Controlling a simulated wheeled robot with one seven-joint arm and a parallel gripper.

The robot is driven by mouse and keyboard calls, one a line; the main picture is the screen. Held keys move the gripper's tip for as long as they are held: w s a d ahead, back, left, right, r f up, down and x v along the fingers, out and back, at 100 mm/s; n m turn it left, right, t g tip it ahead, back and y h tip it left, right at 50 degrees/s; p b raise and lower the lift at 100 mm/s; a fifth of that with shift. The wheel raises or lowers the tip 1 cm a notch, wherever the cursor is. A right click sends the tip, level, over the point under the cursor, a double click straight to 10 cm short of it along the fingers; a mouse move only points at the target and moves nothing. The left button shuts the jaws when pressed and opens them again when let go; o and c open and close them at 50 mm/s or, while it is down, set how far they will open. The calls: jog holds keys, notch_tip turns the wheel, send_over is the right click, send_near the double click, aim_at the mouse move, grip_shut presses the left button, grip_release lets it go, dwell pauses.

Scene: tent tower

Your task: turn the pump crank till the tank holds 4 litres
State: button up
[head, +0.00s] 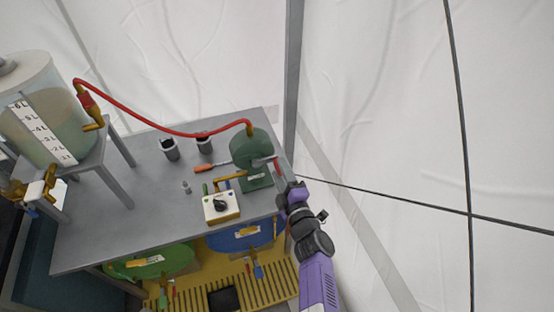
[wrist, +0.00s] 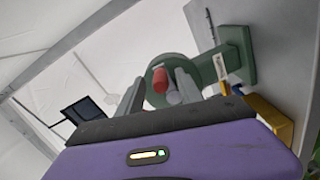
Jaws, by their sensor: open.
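The green pump (head: 248,146) stands at the right end of the grey table; it also shows in the wrist view (wrist: 205,68). Its crank has a red handle (wrist: 160,80). My gripper (wrist: 158,90) is open, with one finger on each side of the red handle; I cannot tell whether either touches it. In the head view my gripper (head: 282,175) is at the pump's right side and hides part of the crank. The clear tank (head: 45,120) stands on a raised stand at the left, with a litre scale and pale greenish liquid. The exact level is hard to read.
A red hose (head: 160,126) arches from tank to pump. The grey table (head: 150,225) also holds two dark cups (head: 170,150), an orange-handled tool (head: 205,168) and a box with a black knob (head: 221,205). Green and blue drums (head: 240,237) sit below. A tent pole (head: 292,80) rises behind.

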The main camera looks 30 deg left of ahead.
jog(key=shift+p+v, duration=0.3)
jog(key=shift+v, duration=1.25)
jog(key=shift+s, duration=0.15)
